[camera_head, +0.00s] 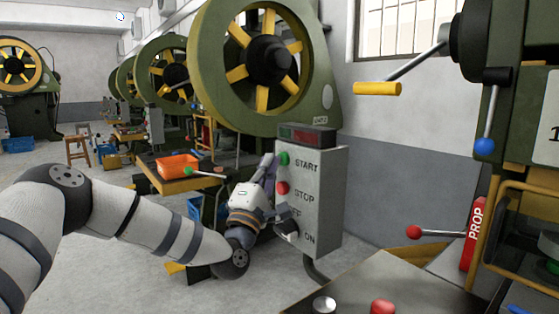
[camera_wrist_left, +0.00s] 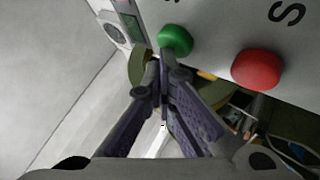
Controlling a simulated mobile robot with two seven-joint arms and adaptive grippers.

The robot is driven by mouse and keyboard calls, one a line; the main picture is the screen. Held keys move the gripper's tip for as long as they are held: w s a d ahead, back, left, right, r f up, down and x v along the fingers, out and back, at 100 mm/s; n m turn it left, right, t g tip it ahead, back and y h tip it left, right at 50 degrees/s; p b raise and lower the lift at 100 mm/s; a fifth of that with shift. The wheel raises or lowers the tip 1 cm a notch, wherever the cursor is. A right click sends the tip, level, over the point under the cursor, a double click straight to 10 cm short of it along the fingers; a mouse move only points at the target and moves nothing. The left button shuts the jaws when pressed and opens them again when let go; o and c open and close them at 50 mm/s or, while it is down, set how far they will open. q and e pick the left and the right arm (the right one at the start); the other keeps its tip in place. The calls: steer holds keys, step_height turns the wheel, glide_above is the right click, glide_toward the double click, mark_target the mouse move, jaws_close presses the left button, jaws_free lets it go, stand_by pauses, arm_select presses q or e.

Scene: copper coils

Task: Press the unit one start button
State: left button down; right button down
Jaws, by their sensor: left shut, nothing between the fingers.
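A grey control box (camera_head: 322,205) stands upright in the middle of the head view. Its green button (camera_head: 284,158) is labelled START and its red button (camera_head: 282,188) STOP. The left wrist view also shows the green button (camera_wrist_left: 175,40) and the red button (camera_wrist_left: 257,69). My left gripper (camera_head: 267,161) is shut and empty, just left of the green button. In the left wrist view its closed fingertips (camera_wrist_left: 166,58) lie right by the green button's lower edge. I cannot tell whether they touch it. My right gripper is not in view.
A dark selector knob (camera_head: 287,229) marked ON sits lower on the box, near my left wrist. A green press with a flywheel (camera_head: 265,60) stands behind. An orange bin (camera_head: 178,166) is on a bench to the left. A yellow-handled crank (camera_head: 377,89) juts out at right.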

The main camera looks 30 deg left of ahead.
arm_select(q)
steer(key=shift+s+a+p, duration=0.25)
steer(key=shift+s+p, duration=0.1)
steer(key=shift+s, duration=0.4)
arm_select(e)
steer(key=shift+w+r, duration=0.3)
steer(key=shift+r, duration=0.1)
